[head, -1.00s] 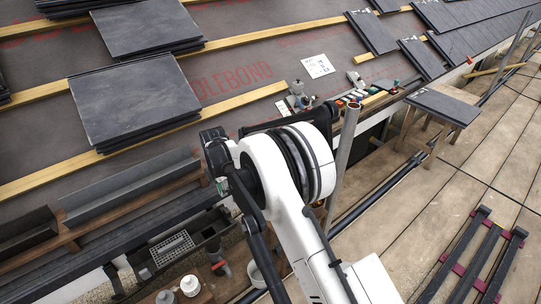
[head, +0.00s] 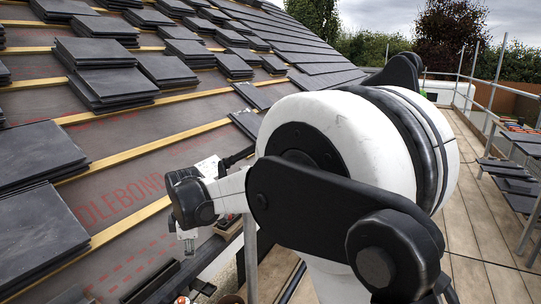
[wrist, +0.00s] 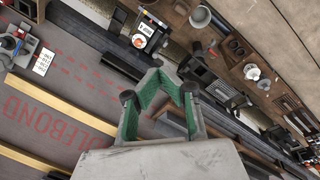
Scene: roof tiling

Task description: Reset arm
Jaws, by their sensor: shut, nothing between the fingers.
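My gripper (wrist: 160,76) shows in the wrist view, with its two green-padded fingers closed together at the tips and nothing between them. It hangs over the roof's lower edge, apart from the surfaces below. In the head view my white and black arm is folded large across the middle and right, with its wrist at the left of the big joint. The gripper's fingers cannot be made out clearly there. The roof underlay (head: 118,204) with red lettering lies left of the arm. It also shows at the left of the wrist view (wrist: 40,118).
Slate stacks (head: 36,152) lie along wooden battens (head: 134,235) up the roof. A plank walkway (head: 485,235) with railings runs along the right. The wrist view shows a dark gutter (wrist: 100,38), a grey bucket (wrist: 200,17) and small tools near the eave.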

